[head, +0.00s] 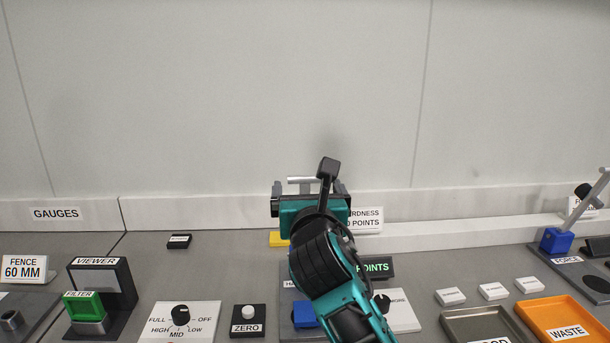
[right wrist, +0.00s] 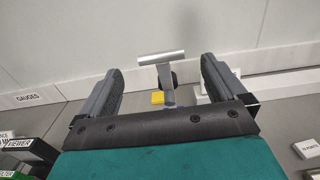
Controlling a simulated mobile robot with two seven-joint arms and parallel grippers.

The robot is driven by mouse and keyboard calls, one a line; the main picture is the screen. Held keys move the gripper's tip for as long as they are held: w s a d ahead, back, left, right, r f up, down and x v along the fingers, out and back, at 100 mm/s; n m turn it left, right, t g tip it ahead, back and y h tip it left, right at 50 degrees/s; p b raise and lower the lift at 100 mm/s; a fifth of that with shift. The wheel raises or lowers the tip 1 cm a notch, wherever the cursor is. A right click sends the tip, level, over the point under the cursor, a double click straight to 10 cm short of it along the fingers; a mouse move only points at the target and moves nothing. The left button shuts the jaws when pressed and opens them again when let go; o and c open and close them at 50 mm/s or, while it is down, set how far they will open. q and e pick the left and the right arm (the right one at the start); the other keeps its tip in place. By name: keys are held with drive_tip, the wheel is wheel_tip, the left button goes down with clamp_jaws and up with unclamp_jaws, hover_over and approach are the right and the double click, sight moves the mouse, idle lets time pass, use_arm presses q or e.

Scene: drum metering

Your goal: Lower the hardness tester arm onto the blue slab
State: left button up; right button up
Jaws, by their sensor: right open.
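The hardness tester arm shows as a pale grey crossbar (head: 301,180) behind my right gripper in the head view. In the right wrist view it is a T-shaped handle (right wrist: 161,58) on a grey stem, raised and lined up between the fingers. My right gripper (head: 308,190) is open, with one finger on each side of the handle in the wrist view (right wrist: 161,66). I cannot tell how far the bar is from the fingertips. The blue slab (head: 305,315) lies low on the bench, partly hidden by my right arm. My left gripper is out of view.
A yellow block (head: 278,239) sits behind my wrist. A HARDNESS sign (head: 367,218) and a green-lettered POINTS display (head: 376,267) stand close right of my arm. The ZERO button (head: 248,314) is left. An orange WASTE tray (head: 567,318) is far right. The wall rises behind.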

sight(305, 176)
drive_tip(key=w, duration=0.6)
drive_tip(key=shift+w, duration=0.25)
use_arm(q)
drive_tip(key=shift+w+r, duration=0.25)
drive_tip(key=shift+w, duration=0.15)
use_arm(e)
drive_tip(key=shift+w, duration=0.6)
